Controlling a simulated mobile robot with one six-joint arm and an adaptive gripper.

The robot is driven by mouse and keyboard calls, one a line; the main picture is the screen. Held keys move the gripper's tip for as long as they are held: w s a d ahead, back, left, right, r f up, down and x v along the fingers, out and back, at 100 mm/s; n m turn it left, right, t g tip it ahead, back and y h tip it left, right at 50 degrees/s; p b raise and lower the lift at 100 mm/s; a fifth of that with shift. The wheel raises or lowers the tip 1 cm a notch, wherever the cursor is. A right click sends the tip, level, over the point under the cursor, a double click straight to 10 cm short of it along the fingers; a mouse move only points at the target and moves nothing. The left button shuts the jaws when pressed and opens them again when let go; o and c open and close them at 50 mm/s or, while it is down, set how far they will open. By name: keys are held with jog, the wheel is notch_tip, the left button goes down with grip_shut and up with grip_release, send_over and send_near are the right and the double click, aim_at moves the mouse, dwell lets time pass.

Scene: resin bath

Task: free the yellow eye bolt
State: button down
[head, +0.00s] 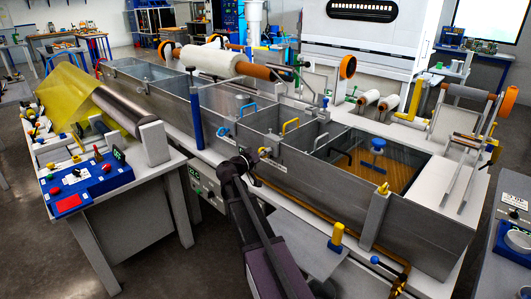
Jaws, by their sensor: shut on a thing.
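The small yellow eye bolt (265,151) shows at the front wall of the grey metal bath (330,205), just right of my gripper. My gripper (256,158) is dark and reaches up to the bath wall from the bottom of the picture. Its jaws are shut on the eye bolt at the wall. The fingers are small and dark here, so the bolt's ring and thread are partly hidden. I cannot tell whether the bolt still sits in the wall.
A blue upright post (196,122) stands left of my gripper. A grey post with a yellow top (382,188) and a yellow cylinder on a blue base (337,236) stand to the right. A white roll (212,62) spans the bath behind. A bench with a blue control box (84,186) is at left.

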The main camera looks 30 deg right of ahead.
jog(key=shift+n, duration=1.7)
jog(key=c, duration=0.7)
grip_release()
jog(key=shift+c, duration=0.2)
jog(key=shift+a, duration=0.1)
jog(key=v, duration=1.1)
jog(key=shift+s+a, duration=0.15)
jog(key=shift+a, duration=0.25)
